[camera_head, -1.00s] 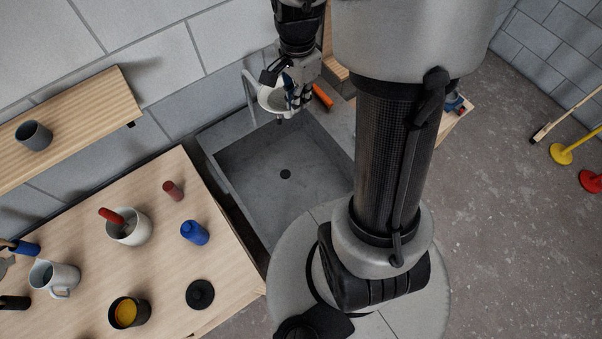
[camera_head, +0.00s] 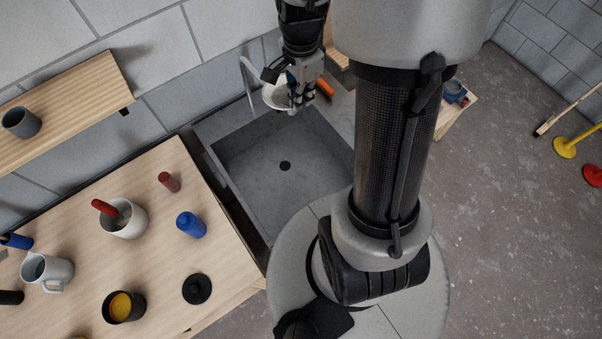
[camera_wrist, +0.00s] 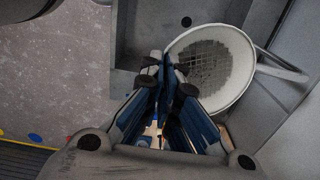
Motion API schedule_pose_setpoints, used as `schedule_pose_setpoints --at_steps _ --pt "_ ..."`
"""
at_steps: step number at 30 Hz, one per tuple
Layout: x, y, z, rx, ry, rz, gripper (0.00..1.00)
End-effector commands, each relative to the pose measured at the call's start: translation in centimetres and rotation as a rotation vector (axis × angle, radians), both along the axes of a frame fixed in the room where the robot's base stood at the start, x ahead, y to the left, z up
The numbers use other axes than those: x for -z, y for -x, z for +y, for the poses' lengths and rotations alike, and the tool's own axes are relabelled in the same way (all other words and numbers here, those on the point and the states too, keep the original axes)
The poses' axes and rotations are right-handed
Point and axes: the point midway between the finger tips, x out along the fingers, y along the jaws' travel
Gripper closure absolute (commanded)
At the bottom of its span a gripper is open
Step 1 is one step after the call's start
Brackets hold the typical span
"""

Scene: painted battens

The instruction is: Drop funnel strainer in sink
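The funnel strainer (camera_head: 276,96) is a white round bowl with grey mesh. It hangs, slightly tilted, over the back edge of the grey sink (camera_head: 240,150) in the head view. My gripper (camera_head: 299,98) is at the strainer's right side, its fingers closed on the rim. In the wrist view the strainer (camera_wrist: 212,62) fills the upper middle, open side facing the camera, and my gripper's fingertips (camera_wrist: 165,68) meet at its left rim. The fingers hide part of the rim. The sink basin (camera_wrist: 140,30) with its dark drain shows behind.
A tap (camera_head: 247,80) stands at the sink's back left. An orange-handled item (camera_head: 325,88) lies right of my gripper. The sink basin is empty.

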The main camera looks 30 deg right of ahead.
Motion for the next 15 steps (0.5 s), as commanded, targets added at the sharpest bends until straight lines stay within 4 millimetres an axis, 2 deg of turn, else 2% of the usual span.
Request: schedule_pose_setpoints --at_steps 3,15 --pt "-0.09 -0.01 0.00 0.000 0.000 0.000 1.00" --pt "-0.10 -0.01 0.00 0.000 0.000 0.000 0.72"
